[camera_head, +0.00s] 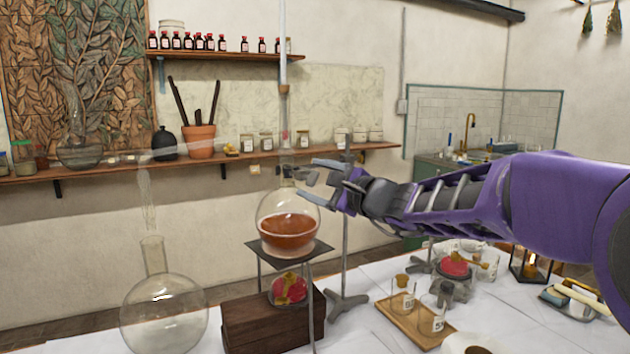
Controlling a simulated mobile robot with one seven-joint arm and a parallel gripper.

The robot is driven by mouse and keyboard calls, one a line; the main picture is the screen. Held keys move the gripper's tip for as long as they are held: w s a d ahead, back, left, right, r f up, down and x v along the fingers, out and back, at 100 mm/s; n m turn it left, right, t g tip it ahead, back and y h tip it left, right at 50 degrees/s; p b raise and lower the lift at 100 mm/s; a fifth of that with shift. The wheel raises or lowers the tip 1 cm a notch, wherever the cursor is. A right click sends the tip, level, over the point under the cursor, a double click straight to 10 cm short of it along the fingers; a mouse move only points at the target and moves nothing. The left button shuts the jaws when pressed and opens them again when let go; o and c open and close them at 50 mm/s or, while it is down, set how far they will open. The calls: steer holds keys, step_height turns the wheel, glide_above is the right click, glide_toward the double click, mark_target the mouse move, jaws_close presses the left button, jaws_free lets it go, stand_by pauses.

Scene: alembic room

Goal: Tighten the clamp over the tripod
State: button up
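The tripod (290,250) has a dark flat top and thin legs and stands around a wooden block. A round glass flask (289,232) with amber liquid sits on its top. A small dark clamp (304,176) shows at the flask's neck; its jaws are too small to read. A metal stand rod (346,248) rises behind, on the right. My gripper (314,181) reaches in from the right at the neck. Its two fingers are apart, one above and one below the clamp's dark part. I cannot tell whether they touch it, and the clamp's right end is partly hidden.
A red burner-like object (289,289) lies on the wooden block (266,323) under the tripod. A large empty glass flask (163,313) stands at left, its long tube reaching right. A wooden tray (416,321) with small beakers is at right. A shelf (110,168) runs behind.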

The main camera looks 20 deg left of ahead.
steer(key=v, duration=1.7)
steer(key=shift+s+r, duration=0.15)
steer(key=shift+s, duration=0.1)
steer(key=shift+d, duration=0.15)
